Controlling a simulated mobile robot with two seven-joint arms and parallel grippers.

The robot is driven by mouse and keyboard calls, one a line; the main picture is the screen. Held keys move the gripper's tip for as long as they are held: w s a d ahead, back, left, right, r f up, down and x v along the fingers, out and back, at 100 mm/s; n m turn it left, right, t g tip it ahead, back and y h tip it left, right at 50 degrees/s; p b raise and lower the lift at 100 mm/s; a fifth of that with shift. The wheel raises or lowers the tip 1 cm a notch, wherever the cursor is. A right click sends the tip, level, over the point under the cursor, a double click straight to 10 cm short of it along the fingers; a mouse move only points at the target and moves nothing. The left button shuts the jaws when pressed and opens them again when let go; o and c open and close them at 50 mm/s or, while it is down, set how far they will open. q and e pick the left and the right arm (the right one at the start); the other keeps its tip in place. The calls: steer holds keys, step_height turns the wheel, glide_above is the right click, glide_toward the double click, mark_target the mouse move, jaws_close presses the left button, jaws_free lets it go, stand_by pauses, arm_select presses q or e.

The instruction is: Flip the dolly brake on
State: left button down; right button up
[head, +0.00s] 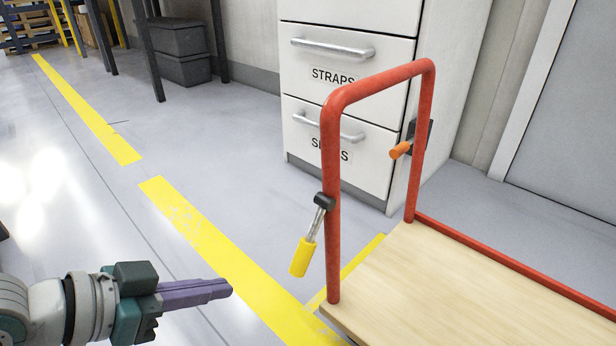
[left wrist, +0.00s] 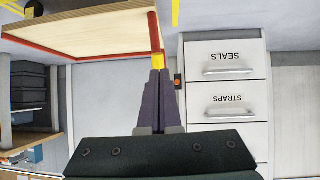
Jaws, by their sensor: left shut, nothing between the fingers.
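The dolly has a wooden deck (head: 440,285) and a red tube handle frame (head: 333,170). A lever with a yellow grip (head: 302,257) hangs from a black clamp on the frame's left post, tilted down and to the left. A second lever with an orange grip (head: 400,150) sits on the right post at a dark bracket. No label shows which is the brake. My left gripper (head: 228,288) is shut and empty, left of the yellow grip and apart from it in the head view. In the left wrist view the yellow grip (left wrist: 159,57) appears just beyond the fingertips (left wrist: 159,74). My right gripper is out of view.
A white drawer cabinet (head: 345,110) labelled STRAPS, with a partly hidden lower label, stands behind the dolly. Yellow floor stripes (head: 205,235) run past the dolly's left side. Dark bins (head: 182,50) stand at the back. The floor left of the dolly is clear.

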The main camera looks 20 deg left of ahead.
arm_select(q)
steer(key=shift+s+a+r+p, duration=0.15)
steer(key=shift+s+a, duration=0.15)
steer(key=shift+s, duration=0.25)
steer(key=shift+s+a+r+p, duration=0.15)
steer(key=shift+s+a, duration=0.1)
steer(key=shift+s, duration=0.25)
